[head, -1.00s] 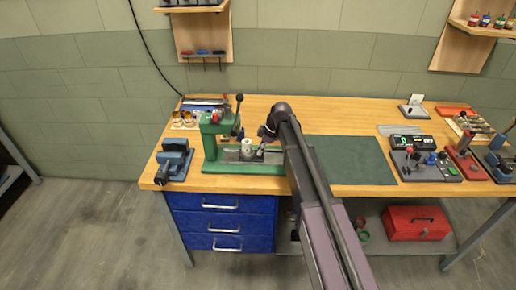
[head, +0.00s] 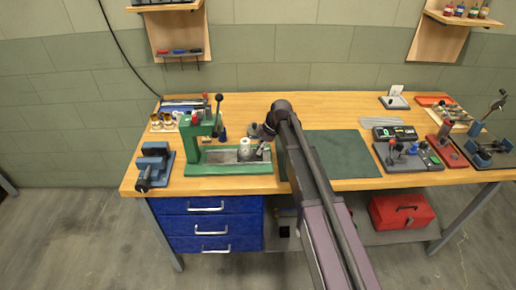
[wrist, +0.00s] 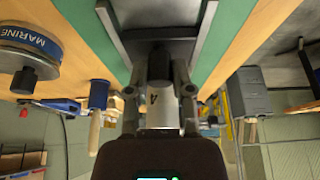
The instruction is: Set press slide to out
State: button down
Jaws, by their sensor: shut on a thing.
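The green press (head: 215,130) stands at the left of the bench, its lever with a dark knob upright. Its grey slide (head: 225,156) lies along the base, with a pale round workpiece (head: 244,149) on it, right of the press column. My gripper (head: 263,150) is at the right end of the slide, partly hidden by my arm. In the wrist view my gripper (wrist: 160,78) is shut on a dark handle (wrist: 160,58) at the slide's end. The grey slide rails (wrist: 113,30) and green base (wrist: 232,35) show beyond it. The grip itself is partly hidden.
A blue vise (head: 154,165) stands left of the press. A green mat (head: 340,155) lies right of my arm. A control box (head: 410,155) and red toggle clamp (head: 446,148) stand farther right. A round tin (wrist: 28,45) is near my gripper in the wrist view.

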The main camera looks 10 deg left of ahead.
jog(key=shift+w+d, duration=0.1)
jog(key=shift+d, duration=0.05)
jog(key=shift+c, duration=2.4)
grip_release()
jog(key=shift+r, duration=0.15)
